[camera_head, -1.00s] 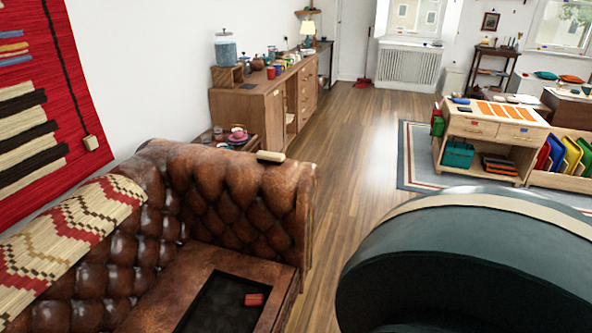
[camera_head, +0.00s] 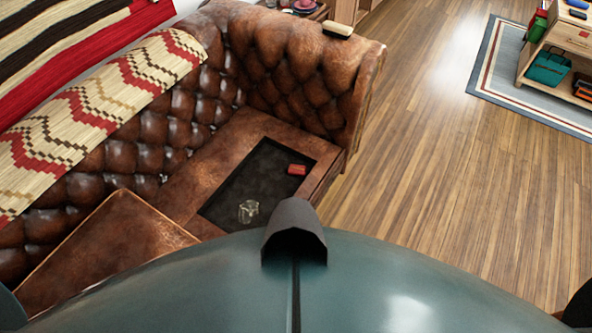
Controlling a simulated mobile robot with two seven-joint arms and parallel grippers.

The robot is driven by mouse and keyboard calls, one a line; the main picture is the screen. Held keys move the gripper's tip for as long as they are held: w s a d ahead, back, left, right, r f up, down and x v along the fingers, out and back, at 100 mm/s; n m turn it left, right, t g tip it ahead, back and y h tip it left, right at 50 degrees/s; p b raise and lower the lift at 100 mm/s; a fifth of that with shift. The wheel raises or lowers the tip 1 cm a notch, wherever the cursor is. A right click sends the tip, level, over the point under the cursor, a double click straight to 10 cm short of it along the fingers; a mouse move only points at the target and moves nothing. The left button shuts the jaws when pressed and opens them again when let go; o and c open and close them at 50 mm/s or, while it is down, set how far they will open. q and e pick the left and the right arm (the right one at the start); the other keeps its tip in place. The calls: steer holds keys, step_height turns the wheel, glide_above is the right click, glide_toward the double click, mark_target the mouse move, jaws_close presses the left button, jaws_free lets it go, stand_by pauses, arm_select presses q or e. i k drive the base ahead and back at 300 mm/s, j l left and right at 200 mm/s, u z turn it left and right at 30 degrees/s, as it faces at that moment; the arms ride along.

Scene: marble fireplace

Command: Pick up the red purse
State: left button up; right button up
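A small red item (camera_head: 297,169), likely the red purse, lies on the dark inset (camera_head: 240,184) of the brown leather sofa's seat, near its right end. It is small in view, so its details are hard to tell. Neither of my grippers shows in the head view. Part of my own dark teal body fills the bottom of the picture.
A clear glass (camera_head: 248,211) stands on the same dark inset, nearer than the red item. The tufted sofa (camera_head: 300,75) has a high arm with a cream object (camera_head: 338,31) on top. Wooden floor (camera_head: 440,170) is open to the right, before a rug (camera_head: 520,100).

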mark_target(295, 169)
steer(key=i+l, duration=0.3)
steer(key=i+l+u, duration=0.1)
steer(key=i+l, duration=0.2)
steer(key=l, duration=0.2)
steer(key=i+l, duration=0.3)
steer(key=l, duration=0.15)
steer(key=i+l+u, duration=0.1)
steer(key=i+l, duration=0.6)
steer(key=i, duration=0.25)
